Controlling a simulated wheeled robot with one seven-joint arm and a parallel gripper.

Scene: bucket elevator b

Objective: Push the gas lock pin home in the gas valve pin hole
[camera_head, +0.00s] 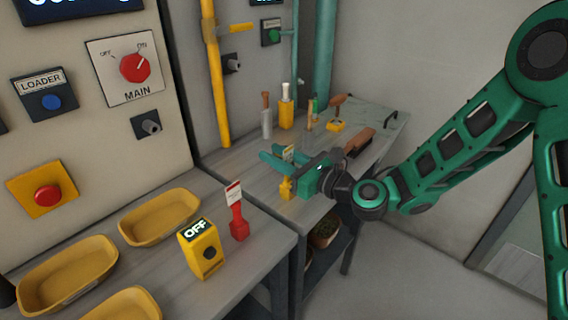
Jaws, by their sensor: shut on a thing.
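My gripper (283,162) is over the workbench in the middle of the view, its teal fingers pointing left. It is shut on a small yellow piece (286,188) with a pale tag (289,152) sticking up above the fingers; this looks like the gas lock pin. The fingers hide its middle. I cannot tell whether its lower end touches the bench. A yellow pipe with a valve lever (222,32) runs down the back wall. A dark grey socket (232,63) on the wall beside it looks like the gas valve pin hole. The gripper is below and right of it, well apart.
A red tagged pin (238,220) and a yellow OFF box (202,248) stand on the near bench with yellow trays (160,216). Another socket (147,125) is below the MAIN switch (133,66). Handled tools (286,108) and a brush (356,142) are behind the gripper.

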